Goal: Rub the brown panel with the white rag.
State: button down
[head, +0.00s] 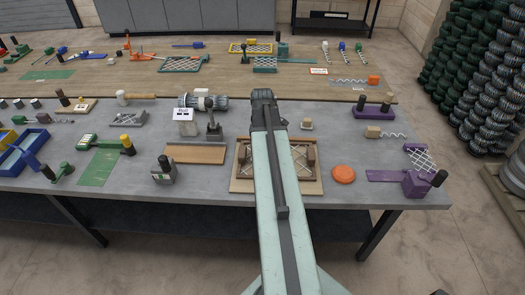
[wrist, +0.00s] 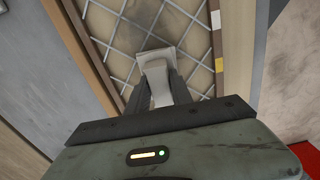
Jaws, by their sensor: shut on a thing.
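My gripper (wrist: 156,88) is shut on a pale grey-white rag (wrist: 158,66) in the wrist view. The rag hangs from the jaws over a framed tan-brown panel (wrist: 122,55) crossed by wire mesh, with dark smudges around the rag's far end. I cannot tell whether the rag touches the panel. In the head view the panel (head: 242,184) lies on the grey table under my arm, which covers its middle. My gripper and the rag are hidden behind the arm there.
An orange disc (head: 343,174) lies just right of the panel, and a brown board (head: 196,154) lies to its left. A purple tool (head: 417,183) is at the table's right end. A motor-like cylinder (head: 203,102) and a small sign (head: 186,114) stand behind. Bare grey table shows right of the disc.

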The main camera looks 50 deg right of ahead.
jog(key=shift+s+d, duration=0.55)
jog(key=shift+s, duration=0.1)
jog(key=shift+s+d, duration=1)
jog(key=shift+s, duration=0.2)
jog(key=shift+s+d, duration=2.15)
jog(key=shift+s, duration=0.3)
jog(key=shift+s+a, duration=0.2)
jog(key=shift+a, duration=0.05)
